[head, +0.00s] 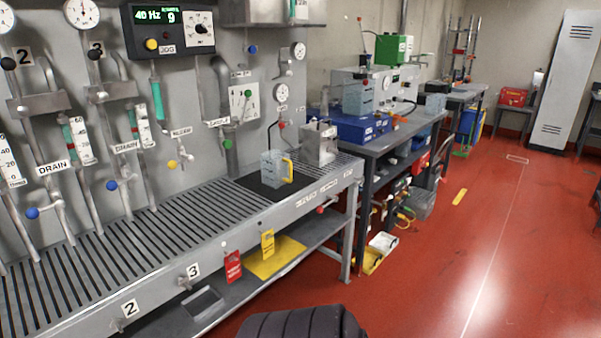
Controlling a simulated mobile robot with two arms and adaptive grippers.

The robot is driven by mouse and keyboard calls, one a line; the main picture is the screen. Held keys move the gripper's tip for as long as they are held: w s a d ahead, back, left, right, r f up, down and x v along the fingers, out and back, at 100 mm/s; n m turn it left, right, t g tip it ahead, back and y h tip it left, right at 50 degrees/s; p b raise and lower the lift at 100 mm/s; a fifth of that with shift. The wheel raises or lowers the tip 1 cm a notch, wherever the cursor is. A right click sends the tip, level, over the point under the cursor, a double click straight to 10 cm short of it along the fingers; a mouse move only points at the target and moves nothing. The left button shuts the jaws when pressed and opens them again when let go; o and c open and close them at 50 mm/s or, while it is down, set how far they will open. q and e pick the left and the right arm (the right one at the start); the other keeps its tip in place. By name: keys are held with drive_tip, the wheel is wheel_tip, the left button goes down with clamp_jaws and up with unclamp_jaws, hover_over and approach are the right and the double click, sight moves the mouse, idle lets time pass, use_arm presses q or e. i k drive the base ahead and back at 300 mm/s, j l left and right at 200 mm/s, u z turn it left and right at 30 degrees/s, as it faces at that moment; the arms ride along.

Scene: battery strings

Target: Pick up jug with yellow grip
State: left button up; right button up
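The jug with the yellow grip (272,169) stands upright on a black mat (253,187) at the right end of the slatted metal bench. Its body is translucent grey-blue, and the yellow grip (288,170) is on its right side. A dark thin tube or rod hangs just behind its top left. Neither of my grippers shows in the head view, so whether they are open or shut is hidden.
The slatted bench (120,235) runs along the panel wall. A metal device (319,144) stands close behind the jug. Another translucent container (357,99) stands over the blue unit (352,127).

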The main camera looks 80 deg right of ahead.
sight(276, 167)
drive_tip(key=z, duration=2.6)
